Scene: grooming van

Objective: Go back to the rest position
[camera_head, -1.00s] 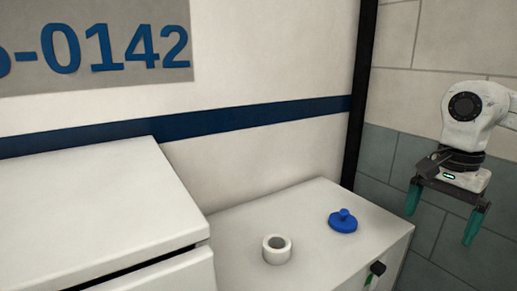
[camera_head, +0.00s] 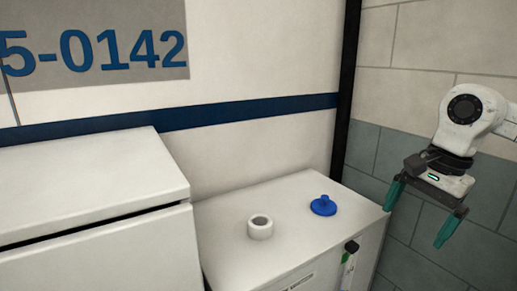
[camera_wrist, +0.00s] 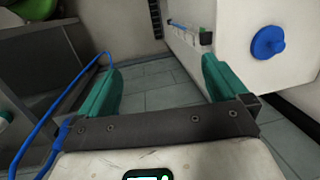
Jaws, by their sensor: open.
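My gripper (camera_head: 420,214) is at the right in the head view, open and empty, with its two green fingers spread and pointing down. It hangs in the air to the right of the white cabinet, apart from everything on it. The wrist view shows my gripper (camera_wrist: 162,92) from behind, with only grey floor tiles between the fingers.
A white cabinet (camera_head: 230,266) bears a white roll (camera_head: 260,232) and a blue knobbed lid (camera_head: 323,207); the lid also shows in the wrist view (camera_wrist: 267,42). A taller white unit (camera_head: 80,185) stands left. A tiled wall (camera_head: 400,120) is behind my gripper. A blue cable (camera_wrist: 42,125) runs at the left in the wrist view.

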